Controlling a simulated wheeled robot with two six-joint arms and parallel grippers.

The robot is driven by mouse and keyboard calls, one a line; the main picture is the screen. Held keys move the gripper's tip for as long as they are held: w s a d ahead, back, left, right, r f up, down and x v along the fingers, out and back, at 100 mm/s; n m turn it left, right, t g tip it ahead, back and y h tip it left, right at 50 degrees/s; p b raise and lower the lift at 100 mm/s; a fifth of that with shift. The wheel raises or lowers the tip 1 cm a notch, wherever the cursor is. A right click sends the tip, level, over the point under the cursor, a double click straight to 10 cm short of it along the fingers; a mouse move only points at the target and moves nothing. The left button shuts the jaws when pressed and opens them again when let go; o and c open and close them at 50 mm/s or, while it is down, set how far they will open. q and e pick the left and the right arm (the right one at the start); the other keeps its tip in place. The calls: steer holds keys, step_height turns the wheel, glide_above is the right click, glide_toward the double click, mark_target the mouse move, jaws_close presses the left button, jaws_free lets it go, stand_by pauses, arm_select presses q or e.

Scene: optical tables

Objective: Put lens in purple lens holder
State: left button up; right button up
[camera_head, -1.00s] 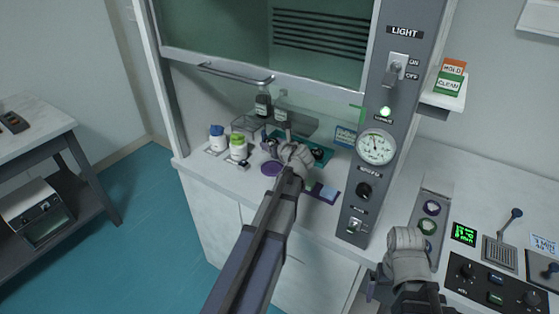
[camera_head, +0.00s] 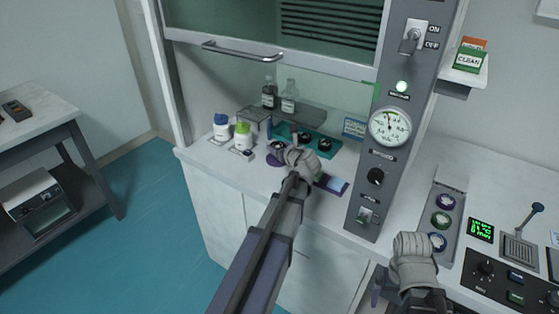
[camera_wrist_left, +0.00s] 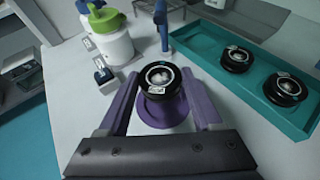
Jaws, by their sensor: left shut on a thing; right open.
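My left gripper (camera_head: 291,150) is shut on a round black lens (camera_wrist_left: 160,77), held between its two purple fingers in the left wrist view. The purple lens holder (camera_wrist_left: 163,112) shows as a purple ring just below and behind the lens there, partly hidden by it. I cannot tell whether lens and holder touch. In the head view the purple holder (camera_head: 273,160) lies on the counter beside my left gripper, partly covered by it. My right gripper (camera_head: 412,250) is open and apart, low at the right by the console.
A teal tray (camera_wrist_left: 213,66) with two black lenses stands right of the holder. White bottles, one green-capped (camera_head: 243,135) and one blue-capped (camera_head: 221,127), stand at left. A blue post (camera_wrist_left: 161,25) rises behind the lens. A grey control column (camera_head: 392,85) stands at right.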

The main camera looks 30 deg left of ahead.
arm_select(q)
steer(key=shift+f+b, duration=1.8)
steer(key=shift+b, duration=0.05)
steer(key=shift+f, duration=0.1)
steer(key=shift+f, duration=0.15)
steer(key=o, duration=1.4)
steer(key=shift+r, duration=0.3)
steer(key=p+v, duration=0.4)
steer(key=v, duration=0.6)
steer(key=shift+s+d+r, duration=0.1)
steer(key=shift+s+d, duration=0.05)
steer(key=shift+s, duration=0.1)
steer(key=shift+p+v, duration=0.3)
steer(key=shift+v, duration=0.45)
